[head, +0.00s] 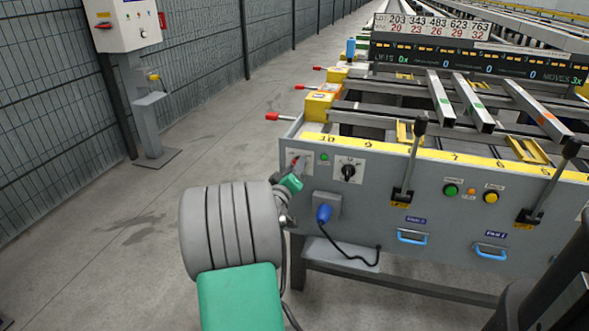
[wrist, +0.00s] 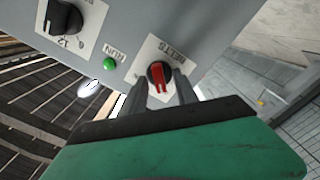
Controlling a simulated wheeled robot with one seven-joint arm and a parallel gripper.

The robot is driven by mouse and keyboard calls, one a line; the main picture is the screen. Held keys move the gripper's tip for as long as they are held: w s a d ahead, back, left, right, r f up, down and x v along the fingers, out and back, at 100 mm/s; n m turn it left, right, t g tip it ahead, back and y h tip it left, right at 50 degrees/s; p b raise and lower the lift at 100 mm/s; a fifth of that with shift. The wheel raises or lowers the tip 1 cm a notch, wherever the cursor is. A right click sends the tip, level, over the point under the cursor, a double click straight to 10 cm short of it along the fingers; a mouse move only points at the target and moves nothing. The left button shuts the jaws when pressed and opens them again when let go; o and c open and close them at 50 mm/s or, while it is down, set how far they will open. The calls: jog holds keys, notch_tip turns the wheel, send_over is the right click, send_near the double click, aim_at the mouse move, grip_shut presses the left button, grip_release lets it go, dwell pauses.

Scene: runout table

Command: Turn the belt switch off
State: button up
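The belt switch (wrist: 158,74) is a red handle on a dark round base, on a white plate marked BELTS. In the wrist view its handle points roughly toward my gripper. My gripper (wrist: 160,86) is open, with one grey finger on each side of the red handle. The fingers look apart from the handle, but I cannot tell how deep they reach. In the head view the white switch plate (head: 299,156) is at the left end of the grey panel, and my gripper (head: 292,176) is in front of it, partly covering it.
A green RUN light (wrist: 110,64) and a black rotary knob (wrist: 64,17) sit beside the switch. Below are a blue plug (head: 324,213) with a cable. Levers with black knobs (head: 420,125) stand farther right. Open floor and a mesh fence (head: 60,120) lie left.

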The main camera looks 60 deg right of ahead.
jog(key=s+a, duration=0.1)
jog(key=a, duration=0.6)
jog(key=shift+a+p, duration=0.3)
jog(key=shift+a, duration=0.05)
jog(key=shift+s, duration=0.1)
